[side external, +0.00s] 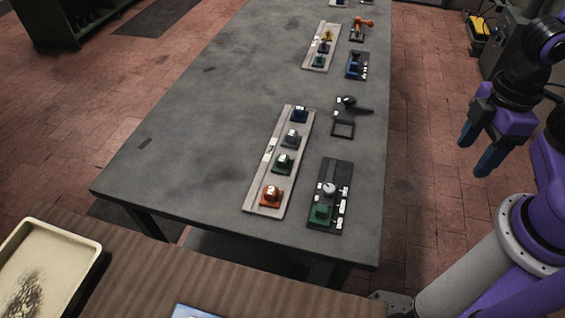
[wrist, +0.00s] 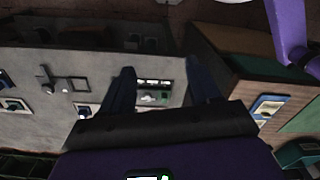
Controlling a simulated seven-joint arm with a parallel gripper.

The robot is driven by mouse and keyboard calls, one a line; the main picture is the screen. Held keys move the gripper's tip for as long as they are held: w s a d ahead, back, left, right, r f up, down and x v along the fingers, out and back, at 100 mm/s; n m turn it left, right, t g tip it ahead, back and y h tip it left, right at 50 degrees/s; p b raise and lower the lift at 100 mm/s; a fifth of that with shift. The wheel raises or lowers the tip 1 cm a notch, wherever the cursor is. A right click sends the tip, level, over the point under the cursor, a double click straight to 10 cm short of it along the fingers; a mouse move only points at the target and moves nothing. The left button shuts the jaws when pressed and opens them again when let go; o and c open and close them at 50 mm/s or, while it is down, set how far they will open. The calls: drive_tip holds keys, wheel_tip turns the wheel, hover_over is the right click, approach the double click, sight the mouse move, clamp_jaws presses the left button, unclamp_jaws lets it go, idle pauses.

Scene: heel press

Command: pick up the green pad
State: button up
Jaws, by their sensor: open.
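Several green pads show in the side view. One green pad (side external: 321,213) sits at the near end of a dark board (side external: 342,172) by the table's right edge. A darker green pad (side external: 283,162) sits in a pale rack (side external: 265,207), between a grey pad (side external: 291,138) and an orange pad (side external: 270,196). A small green pad (side external: 318,61) is on a farther pale rack. My gripper (side external: 474,157) is open and empty, right of the table and apart from all pads. In the wrist view its fingers (wrist: 161,70) frame part of a board with a green patch, too small to identify.
The grey table (side external: 190,130) has wide free room on its left. A black-handled tool (side external: 352,104) lies beyond the dark board. A blue pad (side external: 299,114) is at the rack's far end. A cream tray (side external: 85,262) rests on the brown bench (side external: 190,270).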

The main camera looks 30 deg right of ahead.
drive_tip(key=w+a+f+m+g+y, duration=0.2)
drive_tip(key=w+a+f+m+y, duration=0.2)
drive_tip(key=w+a+m+y, duration=0.55)
drive_tip(key=w+a+f+m+g+y, duration=0.1)
drive_tip(key=w+a+f+m+y, duration=0.4)
drive_tip(key=m, duration=0.9)
drive_tip(key=w+d+f+m+t+h, duration=0.1)
drive_tip(key=d+f+m+t, duration=0.1)
drive_tip(key=m+t, duration=0.2)
drive_tip(key=w+d+f+m+t+h, duration=0.2)
drive_tip(key=f+m+t, duration=0.1)
drive_tip(key=m, duration=0.3)
drive_tip(key=w+d+f+m+t+h, duration=0.2)
drive_tip(key=f+m+t, duration=0.1)
drive_tip(key=m+t, duration=0.2)
drive_tip(key=shift+m+t, duration=0.3)
drive_tip(key=shift+m, duration=0.05)
approach(288, 159)
drive_tip(key=shift+f+x, duration=0.1)
drive_tip(key=shift+x, duration=1.25)
drive_tip(key=shift+f+x, duration=0.15)
drive_tip(key=shift+x, duration=3.85)
drive_tip(key=shift+r, duration=0.15)
